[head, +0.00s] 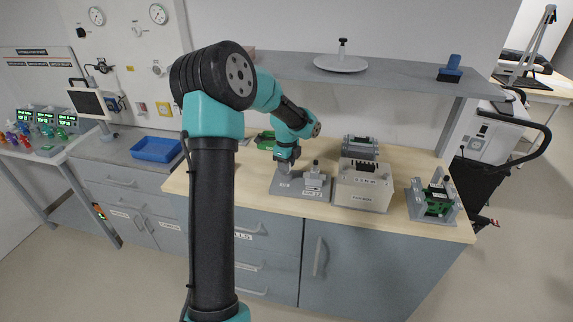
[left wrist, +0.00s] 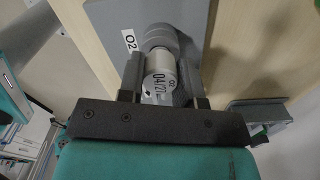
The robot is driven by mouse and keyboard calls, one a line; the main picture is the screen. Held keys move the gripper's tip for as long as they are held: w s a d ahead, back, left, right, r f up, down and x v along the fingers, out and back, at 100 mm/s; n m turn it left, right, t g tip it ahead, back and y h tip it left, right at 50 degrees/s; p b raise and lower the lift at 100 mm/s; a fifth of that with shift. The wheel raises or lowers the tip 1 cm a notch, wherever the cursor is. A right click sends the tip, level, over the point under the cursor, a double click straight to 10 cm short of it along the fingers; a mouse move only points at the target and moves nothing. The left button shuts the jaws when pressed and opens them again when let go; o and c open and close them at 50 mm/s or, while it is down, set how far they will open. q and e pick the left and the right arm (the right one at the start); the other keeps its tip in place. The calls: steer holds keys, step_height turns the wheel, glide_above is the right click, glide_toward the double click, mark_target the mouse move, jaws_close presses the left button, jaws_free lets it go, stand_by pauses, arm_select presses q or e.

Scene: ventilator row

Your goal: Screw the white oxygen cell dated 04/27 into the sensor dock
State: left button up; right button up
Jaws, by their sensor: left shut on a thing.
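A grey round socket (left wrist: 163,38) lies right behind the cell, on a grey plate with an "O2" label. I cannot tell how far the cell sits in it. In the head view, this sensor dock (head: 286,188) is a grey plate on the bench, under the gripper. The cell is not clear there. My right gripper is not in view.
A beige boxy unit (head: 361,192) stands close right of the dock. A grey holder with a green board (head: 436,200) is at the bench's right end. A blue tray (head: 157,149) is at the left. A grey shelf (head: 405,76) runs above the bench.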

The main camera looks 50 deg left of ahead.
arm_select(q)
steer(key=shift+f, duration=0.25)
stand_by(0.4)
steer(key=o, duration=0.8)
steer(key=shift+r, duration=0.3)
steer(key=shift+c, duration=0.4)
steer(key=c, duration=0.7)
steer(key=m, duration=0.6)
